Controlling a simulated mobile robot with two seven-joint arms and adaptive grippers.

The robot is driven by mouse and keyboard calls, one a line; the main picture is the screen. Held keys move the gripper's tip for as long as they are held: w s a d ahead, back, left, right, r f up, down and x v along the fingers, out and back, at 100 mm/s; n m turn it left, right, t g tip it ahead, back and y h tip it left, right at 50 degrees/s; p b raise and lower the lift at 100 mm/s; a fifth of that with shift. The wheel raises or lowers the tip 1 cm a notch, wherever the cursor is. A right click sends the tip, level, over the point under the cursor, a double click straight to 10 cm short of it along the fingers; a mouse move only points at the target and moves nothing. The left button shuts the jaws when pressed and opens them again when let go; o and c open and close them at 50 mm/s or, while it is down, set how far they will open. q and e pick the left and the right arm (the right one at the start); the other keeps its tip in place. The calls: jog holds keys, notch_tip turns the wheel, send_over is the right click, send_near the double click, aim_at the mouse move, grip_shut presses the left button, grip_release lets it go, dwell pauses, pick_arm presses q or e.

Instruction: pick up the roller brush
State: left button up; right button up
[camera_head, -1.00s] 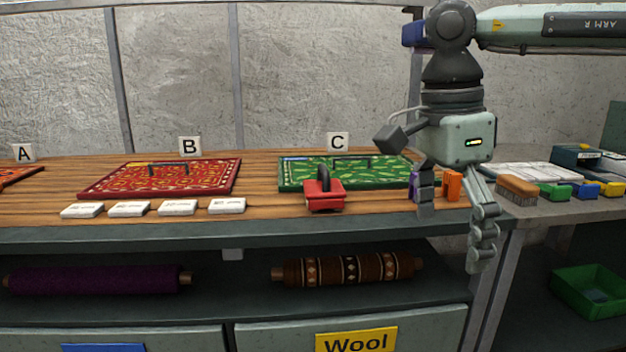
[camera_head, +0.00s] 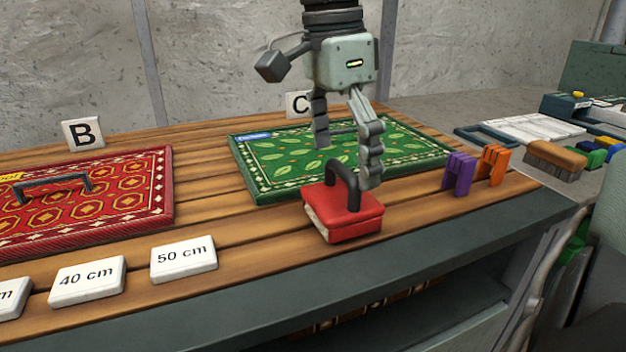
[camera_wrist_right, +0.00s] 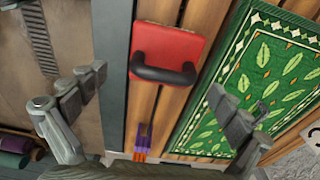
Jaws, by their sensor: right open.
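A red block-shaped tool (camera_head: 343,222) with a black loop handle, which I take for the roller brush, stands on the slatted wooden table top, in front of the green rug. In the right wrist view the red tool (camera_wrist_right: 168,50) lies ahead with its black handle across the space between the fingers. My right gripper (camera_head: 345,163) is open and empty, pointing down above and just behind the tool. One fingertip appears beside the handle; I cannot tell if it touches. The fingers (camera_wrist_right: 158,84) show apart in the wrist view. My left gripper is not in view.
A green rug sample (camera_head: 272,178) with a handle lies behind the tool; a red one (camera_head: 150,204) lies left. Purple (camera_head: 459,172) and orange (camera_head: 493,164) pieces stand right. White length tags (camera_head: 184,258) line the front. A brown brush (camera_head: 556,160) lies on the right counter.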

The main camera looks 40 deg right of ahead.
aim_at(343, 195)
jog(key=shift+w+f, duration=0.1)
jog(key=shift+f, duration=0.2)
jog(key=f, duration=0.6)
jog(key=shift+d+f, duration=0.15)
jog(key=shift+d, duration=0.25)
jog(key=shift+f, duration=0.4)
jog(key=shift+c, duration=1.2)
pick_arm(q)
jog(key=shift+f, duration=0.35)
pick_arm(e)
jog(key=c, duration=1)
jog(key=shift+r, duration=0.15)
